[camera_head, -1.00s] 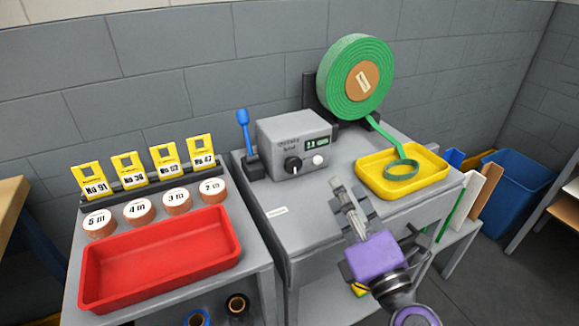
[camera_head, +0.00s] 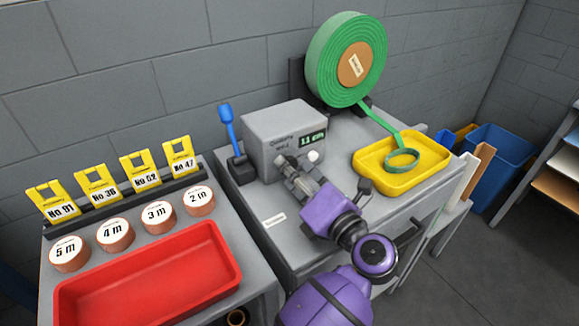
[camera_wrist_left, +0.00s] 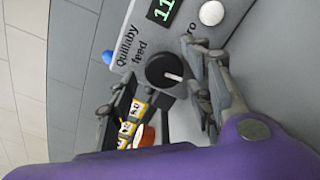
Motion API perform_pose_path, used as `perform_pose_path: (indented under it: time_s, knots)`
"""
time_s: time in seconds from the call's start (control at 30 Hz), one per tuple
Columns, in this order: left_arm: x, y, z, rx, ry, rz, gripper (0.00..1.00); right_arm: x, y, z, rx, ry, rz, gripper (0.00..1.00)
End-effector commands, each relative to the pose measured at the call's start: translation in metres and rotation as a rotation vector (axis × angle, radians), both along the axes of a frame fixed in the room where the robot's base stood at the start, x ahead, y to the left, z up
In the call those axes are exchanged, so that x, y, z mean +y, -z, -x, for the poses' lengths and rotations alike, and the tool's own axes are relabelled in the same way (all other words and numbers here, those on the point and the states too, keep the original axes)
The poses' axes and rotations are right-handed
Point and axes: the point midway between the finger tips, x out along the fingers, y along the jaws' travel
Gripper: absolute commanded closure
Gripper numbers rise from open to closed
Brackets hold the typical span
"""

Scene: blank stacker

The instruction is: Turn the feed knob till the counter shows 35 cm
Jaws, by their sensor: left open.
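The feed unit is a grey box (camera_head: 283,130) on the bench, with a small green-lit counter (camera_head: 312,138) and a white button (camera_head: 313,156). The counter seems to start with 11 in the left wrist view (camera_wrist_left: 163,9); the rest is cut off there and too small in the head view. The black feed knob (camera_wrist_left: 166,72), with a white pointer line, shows in the left wrist view; my gripper hides it in the head view. My left gripper (camera_head: 287,166) is open at the box front, fingers on either side of the knob. I cannot tell whether they touch it. My right gripper is out of view.
A green webbing roll (camera_head: 333,35) feeds a strip into a yellow tray (camera_head: 425,174). A blue-handled lever (camera_head: 227,125) stands left of the box. A red tray (camera_head: 90,285), several labelled rolls and yellow tags occupy the left bench. Blue bins (camera_head: 497,150) stand at right.

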Motion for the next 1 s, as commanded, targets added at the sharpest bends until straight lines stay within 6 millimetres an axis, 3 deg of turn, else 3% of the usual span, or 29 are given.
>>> perform_pose_path:
  time_s: [0.17, 0.43, 0.77, 1.0]
  knots:
    - [0.0088, -0.0002, -0.0117, 0.000, -0.001, -0.001, 0.53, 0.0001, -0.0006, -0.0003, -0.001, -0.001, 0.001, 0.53]
    - [0.0099, 0.0001, -0.0131, -0.001, -0.001, 0.000, 0.53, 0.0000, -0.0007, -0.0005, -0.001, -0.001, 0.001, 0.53]
    - [0.0101, -0.0002, -0.0127, -0.001, -0.002, -0.001, 0.95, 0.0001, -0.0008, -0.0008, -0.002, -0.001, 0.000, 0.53]
    - [0.0104, -0.0007, -0.0126, 0.000, -0.003, -0.002, 0.95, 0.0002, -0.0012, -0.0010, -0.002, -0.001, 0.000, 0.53]
